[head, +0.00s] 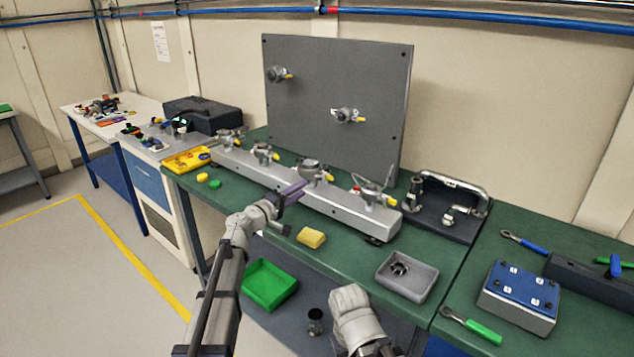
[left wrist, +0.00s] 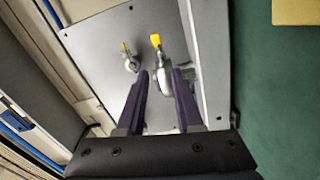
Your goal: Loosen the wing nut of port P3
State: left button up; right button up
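My left gripper (head: 291,193) is above the front edge of the green bench, in front of the long grey manifold bar (head: 240,168). In the left wrist view its purple fingers (left wrist: 160,90) are apart, with nothing held between them. Several clamped ports stand along the bar, one of them (head: 311,170) just beyond the gripper. The wrist view shows two yellow-tipped fittings ahead of the fingers. Port labels are unreadable, so I cannot tell which is P3.
A yellow sponge (head: 311,238), a grey tray (head: 406,277) and a green bin (head: 269,286) are near the front. A pipe assembly (head: 452,205) stands right of the bar. A blue-topped box (head: 520,290) and green-handled tool (head: 472,326) lie at right. My right arm shows at bottom centre.

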aim_at(319, 178)
pick_arm(q)
jog(key=x, duration=0.7)
jog(key=shift+w+d, duration=0.25)
jog(key=shift+w, duration=0.05)
jog(key=shift+c, duration=0.2)
grip_shut()
jog(key=shift+s, duration=0.1)
dwell(0.8)
